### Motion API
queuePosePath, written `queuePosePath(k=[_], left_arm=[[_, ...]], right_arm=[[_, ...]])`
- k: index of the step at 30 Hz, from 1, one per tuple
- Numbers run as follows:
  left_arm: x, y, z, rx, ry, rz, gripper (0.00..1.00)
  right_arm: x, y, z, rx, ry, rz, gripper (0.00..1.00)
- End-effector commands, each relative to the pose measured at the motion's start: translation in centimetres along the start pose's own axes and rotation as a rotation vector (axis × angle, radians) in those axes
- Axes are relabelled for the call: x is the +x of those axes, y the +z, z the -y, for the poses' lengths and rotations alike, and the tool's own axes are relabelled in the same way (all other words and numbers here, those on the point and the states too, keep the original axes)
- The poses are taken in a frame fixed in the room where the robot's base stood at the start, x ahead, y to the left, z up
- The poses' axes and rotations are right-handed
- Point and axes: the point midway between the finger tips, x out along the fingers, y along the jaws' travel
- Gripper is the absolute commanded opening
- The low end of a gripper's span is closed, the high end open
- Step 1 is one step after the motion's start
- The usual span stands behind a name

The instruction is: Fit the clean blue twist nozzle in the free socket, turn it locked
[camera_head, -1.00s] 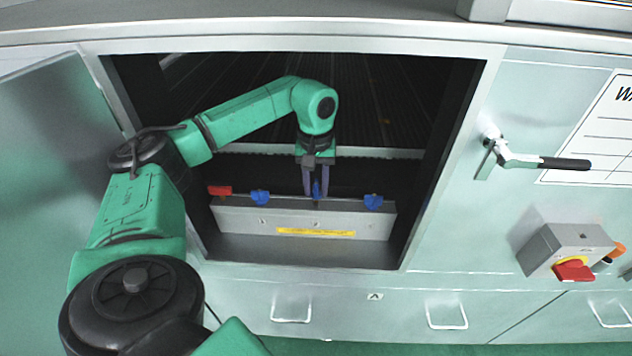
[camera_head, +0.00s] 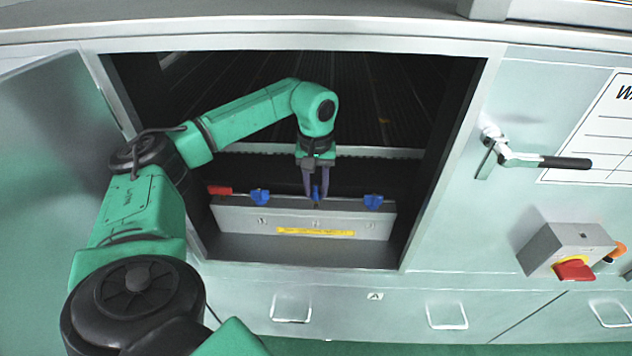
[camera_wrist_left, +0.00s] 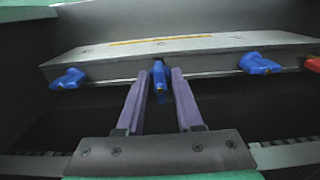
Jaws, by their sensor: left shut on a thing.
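A blue twist nozzle (camera_head: 316,192) is at the middle of the grey metal bar (camera_head: 232,219), between the fingers of my left gripper (camera_head: 316,190). My left gripper is shut on this nozzle; in the left wrist view the nozzle (camera_wrist_left: 159,76) stands between the two purple finger pads at the bar's edge. The fingers hide part of it, and I cannot tell whether it is fully seated. Two other blue nozzles sit on the bar, one to the left (camera_head: 260,197) and one to the right (camera_head: 373,202). My right gripper is not in view.
A red piece (camera_head: 219,190) lies at the bar's left end. The bar has a yellow label (camera_head: 315,232). The cabinet opening's metal frame (camera_head: 490,80) surrounds my arm, with an open door (camera_head: 50,170) at left. A lever handle (camera_head: 540,161) and red switch (camera_head: 574,270) are at right.

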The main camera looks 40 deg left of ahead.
Motion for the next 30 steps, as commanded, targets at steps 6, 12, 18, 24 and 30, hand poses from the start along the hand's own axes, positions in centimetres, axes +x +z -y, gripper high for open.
queuePosePath(k=[6,12,18,24,30], left_arm=[[0.6,0.0,0.0,0.0,0.001,-0.001,0.0],[1.1,0.0,0.0,0.0,0.001,-0.001,0.0],[1.6,0.0,0.0,0.0,0.0,-0.001,0.0],[2.2,0.0,0.0,0.0,0.0,0.0,0.0],[2.5,0.0,0.0,0.0,0.0,-0.001,0.47]], right_arm=[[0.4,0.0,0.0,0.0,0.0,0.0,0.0],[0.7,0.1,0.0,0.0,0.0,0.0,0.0],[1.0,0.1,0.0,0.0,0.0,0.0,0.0],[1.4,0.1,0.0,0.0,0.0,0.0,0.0],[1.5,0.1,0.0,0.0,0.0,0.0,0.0]])
